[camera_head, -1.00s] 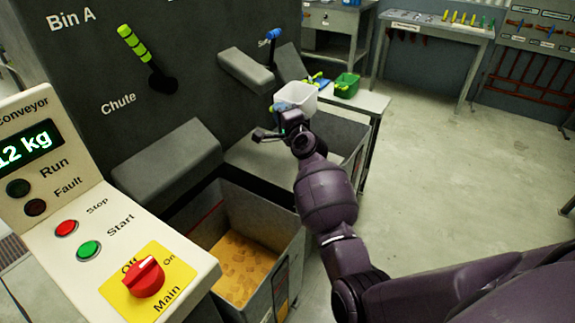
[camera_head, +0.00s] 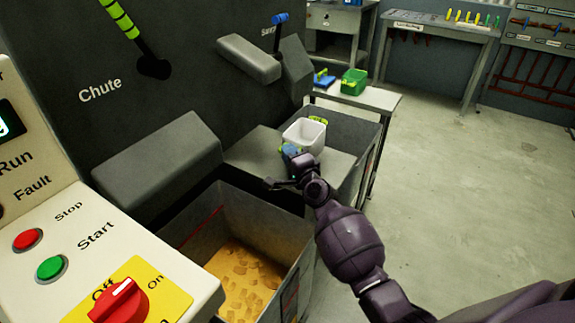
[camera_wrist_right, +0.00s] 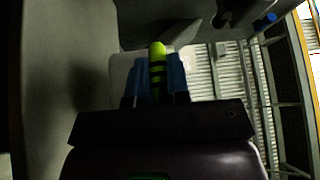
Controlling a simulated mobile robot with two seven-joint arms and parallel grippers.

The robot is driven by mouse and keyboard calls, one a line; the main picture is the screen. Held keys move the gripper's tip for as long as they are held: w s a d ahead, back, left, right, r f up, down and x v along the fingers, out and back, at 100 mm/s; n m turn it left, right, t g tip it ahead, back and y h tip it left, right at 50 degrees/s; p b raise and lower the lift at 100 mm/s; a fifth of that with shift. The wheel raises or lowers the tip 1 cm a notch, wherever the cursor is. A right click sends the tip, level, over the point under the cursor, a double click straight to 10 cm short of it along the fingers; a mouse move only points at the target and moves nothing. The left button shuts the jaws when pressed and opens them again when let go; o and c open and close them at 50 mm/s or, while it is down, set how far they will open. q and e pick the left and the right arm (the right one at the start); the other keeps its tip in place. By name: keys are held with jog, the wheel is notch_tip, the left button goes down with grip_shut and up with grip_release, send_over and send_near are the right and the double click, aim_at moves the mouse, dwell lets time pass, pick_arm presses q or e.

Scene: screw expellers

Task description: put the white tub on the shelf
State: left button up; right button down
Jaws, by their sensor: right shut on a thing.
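The white tub (camera_head: 306,134) is upright and looks empty, with a yellow-green piece at its far rim. It shows over a flat grey ledge (camera_head: 252,152) beside the machine; I cannot tell whether it touches it. My right gripper (camera_head: 290,151) is at the tub's near side. In the right wrist view its blue fingers (camera_wrist_right: 156,82) are shut on a yellow-green handle with black bands (camera_wrist_right: 157,58), and the pale tub (camera_wrist_right: 122,68) lies behind them. I cannot tell which surface is the task's shelf. My left gripper is not in view.
An open bin (camera_head: 245,275) with yellow-brown pieces stands below the ledge. A grey block (camera_head: 160,155) and another block (camera_head: 248,58) jut from the machine. A white table (camera_head: 372,98) behind holds a green box (camera_head: 354,82). The control panel (camera_head: 80,255) is at lower left; the right floor is clear.

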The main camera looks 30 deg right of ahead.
notch_tip(320, 180, down, 4)
jog(key=shift+r+b, duration=0.1)
jog(key=shift+b, duration=0.55)
jog(key=shift+r, duration=0.3)
jog(key=shift+f, duration=0.35)
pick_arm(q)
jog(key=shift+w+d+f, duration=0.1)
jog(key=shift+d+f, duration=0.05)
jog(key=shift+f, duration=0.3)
pick_arm(e)
jog(key=c, duration=1.1)
grip_release()
jog(key=shift+r, duration=0.1)
jog(key=shift+r, duration=0.4)
pick_arm(q)
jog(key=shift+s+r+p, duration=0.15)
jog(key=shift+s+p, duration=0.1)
jog(key=shift+p, duration=0.45)
pick_arm(e)
jog(key=s, duration=0.4)
jog(key=s+f, duration=0.1)
jog(key=s, duration=0.7)
jog(key=shift+a+f, duration=0.1)
jog(key=shift+f, duration=0.1)
